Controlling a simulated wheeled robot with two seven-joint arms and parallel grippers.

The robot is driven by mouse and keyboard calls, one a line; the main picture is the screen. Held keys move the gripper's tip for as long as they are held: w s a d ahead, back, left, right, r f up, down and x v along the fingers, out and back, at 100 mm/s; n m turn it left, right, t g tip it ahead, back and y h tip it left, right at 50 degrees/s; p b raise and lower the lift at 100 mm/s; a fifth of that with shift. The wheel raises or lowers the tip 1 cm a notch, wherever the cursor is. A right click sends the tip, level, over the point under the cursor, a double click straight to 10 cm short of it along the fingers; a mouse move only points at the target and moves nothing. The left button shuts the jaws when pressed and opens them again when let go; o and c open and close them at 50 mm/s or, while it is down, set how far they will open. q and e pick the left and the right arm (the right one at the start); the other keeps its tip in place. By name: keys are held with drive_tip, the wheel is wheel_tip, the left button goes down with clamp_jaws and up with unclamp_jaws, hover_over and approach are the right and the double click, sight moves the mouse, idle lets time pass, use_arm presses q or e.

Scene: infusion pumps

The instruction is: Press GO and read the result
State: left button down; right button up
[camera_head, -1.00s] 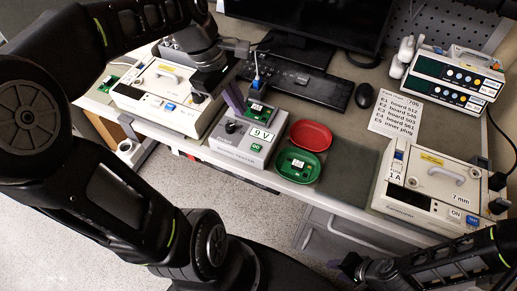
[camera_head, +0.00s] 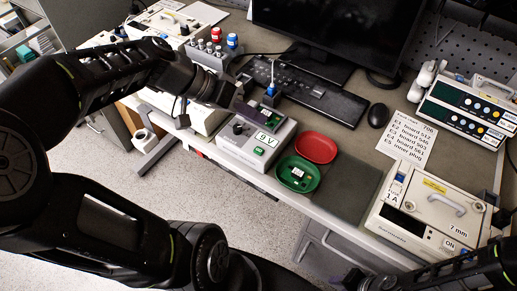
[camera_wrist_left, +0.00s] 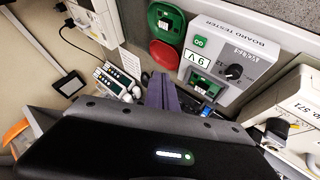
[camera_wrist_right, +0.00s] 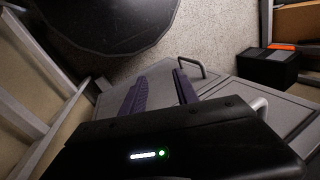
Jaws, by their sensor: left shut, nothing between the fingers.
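The grey board tester (camera_head: 255,158) stands near the bench's front edge, with a dark knob, a "9 V" label and a green GO button (camera_head: 258,151). The GO button also shows uncovered in the left wrist view (camera_wrist_left: 200,42). A green board (camera_head: 266,117) sits in the tester's top slot. My left gripper (camera_head: 243,90) is shut and empty, its purple fingers above the tester's back left part, apart from the button. In the left wrist view the closed fingers (camera_wrist_left: 161,90) point beside the tester. My right gripper (camera_wrist_right: 160,90) is open and empty, low in front of the bench. I can read no result.
A red tray (camera_head: 316,147) and a green tray (camera_head: 287,182) holding a board lie right of the tester. A keyboard (camera_head: 310,97) and mouse (camera_head: 378,115) are behind. A white device (camera_head: 430,215) stands at right. A printed list (camera_head: 407,140) lies behind it.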

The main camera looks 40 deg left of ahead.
idle(0.4)
use_arm(q)
drive_tip(key=b, duration=0.5)
hover_over(255, 150)
wheel_tip(255, 150, down, 7)
drive_tip(key=shift+f, duration=0.2)
drive_tip(key=shift+f+b, duration=0.75)
drive_tip(key=shift+b, duration=0.3)
idle(0.9)
drive_tip(key=shift+f+b, duration=0.4)
drive_tip(key=shift+b, duration=0.2)
drive_tip(key=shift+f+b, duration=0.35)
drive_tip(key=shift+b, duration=0.15)
idle(0.5)
drive_tip(key=shift+r, duration=0.1)
drive_tip(key=shift+r+p, duration=0.5)
drive_tip(key=shift+r, duration=0.2)
